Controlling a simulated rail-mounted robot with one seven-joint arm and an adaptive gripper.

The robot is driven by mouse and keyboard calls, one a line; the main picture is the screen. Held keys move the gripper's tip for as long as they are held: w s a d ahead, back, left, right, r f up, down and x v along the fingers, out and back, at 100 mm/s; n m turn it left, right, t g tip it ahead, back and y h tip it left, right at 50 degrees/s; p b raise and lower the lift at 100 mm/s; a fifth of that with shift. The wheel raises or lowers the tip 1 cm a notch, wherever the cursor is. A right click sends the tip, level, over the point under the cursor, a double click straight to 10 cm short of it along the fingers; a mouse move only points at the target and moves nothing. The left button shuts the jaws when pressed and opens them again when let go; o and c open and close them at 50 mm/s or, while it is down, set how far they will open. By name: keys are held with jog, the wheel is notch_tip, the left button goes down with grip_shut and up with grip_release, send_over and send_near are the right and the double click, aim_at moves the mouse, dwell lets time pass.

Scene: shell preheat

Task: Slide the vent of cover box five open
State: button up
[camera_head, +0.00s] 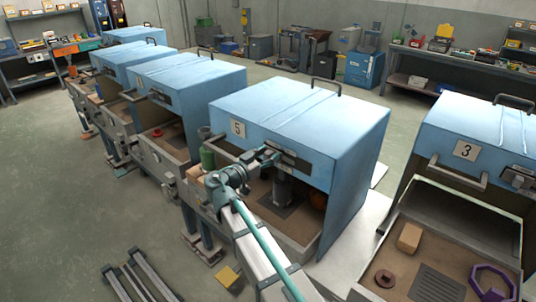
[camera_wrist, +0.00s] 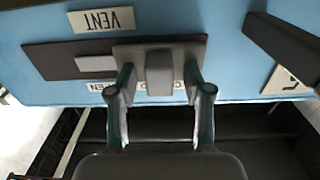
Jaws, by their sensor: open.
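Cover box five (camera_head: 330,125) is a blue cover with a "5" plate (camera_head: 238,128), standing over an open-fronted tray. Its vent (camera_head: 292,160) is a dark strip on the front face, partly behind my gripper (camera_head: 266,156). In the wrist view the vent strip (camera_wrist: 48,62) appears upside down under a "VENT" label (camera_wrist: 101,19). A grey slider with a block-shaped knob (camera_wrist: 160,72) sits on the strip. My gripper (camera_wrist: 159,84) is open, with one finger on each side of the knob. Small gaps seem to show; contact is unclear. Labels below are partly hidden by the fingers.
A dark handle bar (camera_wrist: 285,45) projects from the cover near the vent. A green cylinder (camera_head: 207,156) stands at the tray's left. Cover box three (camera_head: 485,140) stands at the right, with more blue boxes (camera_head: 185,85) at the left.

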aim_at(292, 158)
jog(key=shift+c, duration=0.3)
grip_shut()
jog(key=s+d+b, duration=0.2)
jog(key=b, duration=0.1)
jog(key=s+d+b, duration=0.2)
jog(key=d+b, duration=0.1)
jog(key=shift+s+d+f+b, duration=0.2)
jog(key=shift+d+b, duration=0.05)
jog(key=shift+b, duration=0.05)
jog(key=shift+s+d+r, duration=0.1)
jog(key=shift+d+r, duration=0.05)
jog(key=shift+d, duration=0.05)
jog(key=shift+o, duration=0.3)
grip_release()
jog(key=shift+s+d, duration=0.1)
